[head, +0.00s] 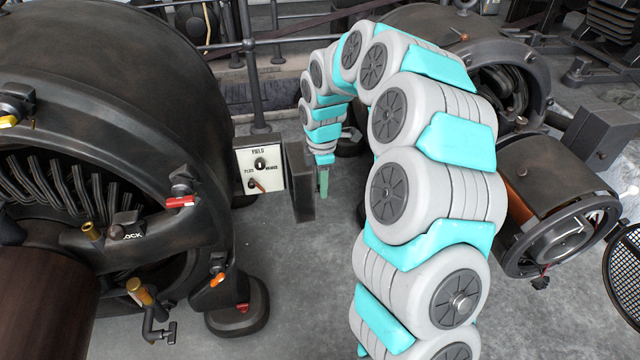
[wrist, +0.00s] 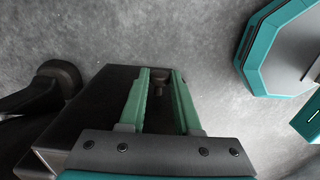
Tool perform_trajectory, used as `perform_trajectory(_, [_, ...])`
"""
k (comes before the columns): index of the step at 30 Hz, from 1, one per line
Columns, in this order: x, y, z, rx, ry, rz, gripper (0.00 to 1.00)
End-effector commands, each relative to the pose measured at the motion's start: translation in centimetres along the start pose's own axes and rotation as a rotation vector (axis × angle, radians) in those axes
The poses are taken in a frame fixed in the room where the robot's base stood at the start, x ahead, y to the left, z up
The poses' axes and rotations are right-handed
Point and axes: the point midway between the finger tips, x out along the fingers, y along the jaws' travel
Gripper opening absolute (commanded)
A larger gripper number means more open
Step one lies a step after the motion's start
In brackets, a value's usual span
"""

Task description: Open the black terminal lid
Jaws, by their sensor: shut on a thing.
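In the wrist view the lid (wrist: 92,108) is below and left of my gripper (wrist: 161,75). The fingers are shut on a small dark lid knob (wrist: 157,90), which is partly hidden between them.
A large dark dynamo (head: 120,70) with several coloured handles fills the left. A smaller machine (head: 555,200) stands at the right. A railing post (head: 252,80) rises behind the panel. Grey floor (head: 290,280) is clear in front of the lid.

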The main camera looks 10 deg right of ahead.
Motion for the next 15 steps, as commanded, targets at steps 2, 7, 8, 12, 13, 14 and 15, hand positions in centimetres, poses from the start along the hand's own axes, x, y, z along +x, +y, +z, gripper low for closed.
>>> perform_trajectory(2, [-0.12,0.11,0.00,0.000,0.000,0.004,0.00])
perform_trajectory(7, [-0.13,0.11,-0.01,0.001,0.000,0.004,0.00])
perform_trajectory(8, [-0.13,0.11,-0.01,0.001,0.000,0.004,0.00])
perform_trajectory(12, [-0.10,0.09,-0.02,0.001,0.000,0.003,0.45])
perform_trajectory(13, [-0.09,0.07,-0.02,0.001,0.000,0.003,0.49])
perform_trajectory(14, [-0.08,0.07,-0.02,0.001,0.000,0.003,0.52])
perform_trajectory(15, [-0.07,0.06,-0.02,0.001,0.000,0.002,0.56])
